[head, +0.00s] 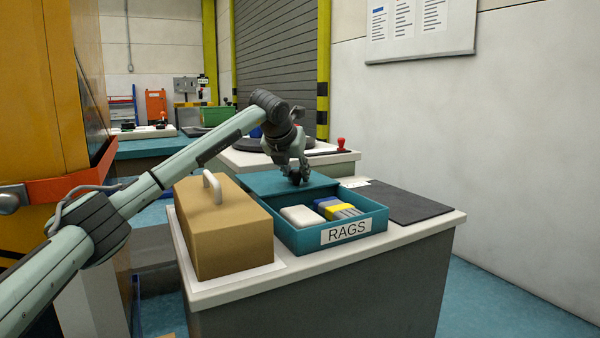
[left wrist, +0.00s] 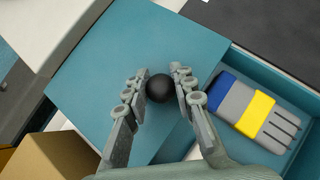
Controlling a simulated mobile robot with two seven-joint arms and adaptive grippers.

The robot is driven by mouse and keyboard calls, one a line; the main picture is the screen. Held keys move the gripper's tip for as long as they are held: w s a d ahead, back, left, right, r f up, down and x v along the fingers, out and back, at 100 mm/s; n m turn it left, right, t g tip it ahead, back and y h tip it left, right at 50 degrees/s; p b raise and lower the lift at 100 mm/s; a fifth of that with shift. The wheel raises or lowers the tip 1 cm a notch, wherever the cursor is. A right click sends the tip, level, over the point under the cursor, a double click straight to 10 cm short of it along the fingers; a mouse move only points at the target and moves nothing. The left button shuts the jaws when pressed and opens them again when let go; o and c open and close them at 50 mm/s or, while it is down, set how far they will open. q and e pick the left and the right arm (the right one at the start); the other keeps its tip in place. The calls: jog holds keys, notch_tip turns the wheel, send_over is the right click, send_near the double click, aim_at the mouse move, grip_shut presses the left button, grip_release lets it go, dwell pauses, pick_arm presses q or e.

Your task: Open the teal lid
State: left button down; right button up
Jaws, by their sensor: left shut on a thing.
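The teal lid (head: 265,183) lies flat over the back part of a teal box labelled RAGS (head: 288,238), whose front part is uncovered. In the left wrist view the lid (left wrist: 120,70) has a round black knob (left wrist: 159,88). My left gripper (head: 298,172) reaches down over the lid; in the left wrist view its fingers (left wrist: 159,90) are closed on the knob from both sides. In the box lie a white bundle (head: 302,216) and a blue, yellow and grey glove-like item (head: 337,208). My right gripper is in neither view.
A tan case (head: 222,232) with a light handle stands left of the box, under my left arm. A dark mat (head: 408,205) lies flat to the right. A bench with a red knob (head: 340,143) stands behind.

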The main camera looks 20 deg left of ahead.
pick_arm(q)
jog(key=c, duration=1.2)
grip_release()
jog(key=v, duration=1.2)
jog(key=shift+r, duration=0.1)
